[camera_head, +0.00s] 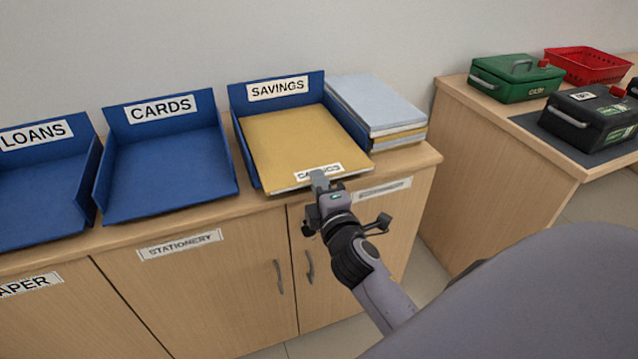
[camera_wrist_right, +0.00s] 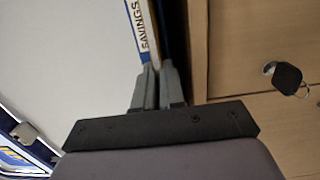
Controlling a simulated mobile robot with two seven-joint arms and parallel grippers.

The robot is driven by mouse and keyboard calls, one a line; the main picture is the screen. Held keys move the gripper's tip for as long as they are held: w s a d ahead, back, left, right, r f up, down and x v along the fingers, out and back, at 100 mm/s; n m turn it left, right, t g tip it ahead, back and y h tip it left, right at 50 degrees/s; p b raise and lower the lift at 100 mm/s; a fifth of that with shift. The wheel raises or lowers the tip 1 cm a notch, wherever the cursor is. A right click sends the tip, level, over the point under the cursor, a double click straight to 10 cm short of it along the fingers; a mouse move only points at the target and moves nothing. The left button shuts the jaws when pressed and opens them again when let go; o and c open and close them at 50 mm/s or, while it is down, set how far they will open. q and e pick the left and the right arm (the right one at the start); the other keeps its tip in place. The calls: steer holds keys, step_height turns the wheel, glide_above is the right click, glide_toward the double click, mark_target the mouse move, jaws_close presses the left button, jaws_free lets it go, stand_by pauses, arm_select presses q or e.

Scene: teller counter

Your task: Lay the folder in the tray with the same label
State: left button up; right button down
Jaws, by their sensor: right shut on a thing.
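A tan folder (camera_head: 300,138) lies over the blue SAVINGS tray (camera_head: 240,102), with its front edge reaching the tray's open front. The folder's white label is partly covered, but the wrist view shows its SAVINGS label (camera_wrist_right: 142,25). My right gripper (camera_head: 319,180) is shut on the folder's front edge by the label. Its fingers (camera_wrist_right: 152,85) are close together in the wrist view. I cannot tell whether the folder rests fully on the tray floor. The CARDS tray (camera_head: 170,165) and LOANS tray (camera_head: 40,190) stand to the left and look empty. My left gripper is not in view.
A stack of folders (camera_head: 375,103) sits right of the SAVINGS tray on the cabinet top (camera_head: 400,165). A second counter at right holds a green box (camera_head: 515,80), a black box (camera_head: 590,115) and a red basket (camera_head: 588,65). A wall stands close behind the trays.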

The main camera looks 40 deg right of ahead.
steer(key=c, duration=1.1)
jaws_free()
steer(key=shift+c, duration=0.2)
steer(key=shift+s+f, duration=0.1)
steer(key=v, duration=0.7)
steer(key=s+a+f+m+g+y, duration=0.35)
steer(key=s+a+f+m, duration=0.2)
steer(key=f, duration=0.35)
steer(key=s+a+f+m+g+y, duration=0.35)
steer(key=s+f+m, duration=0.3)
steer(key=f, duration=0.35)
step_height(320, 180, up, 12)
steer(key=s+p, duration=0.1)
steer(key=p, duration=1.3)
steer(key=shift+s, duration=0.4)
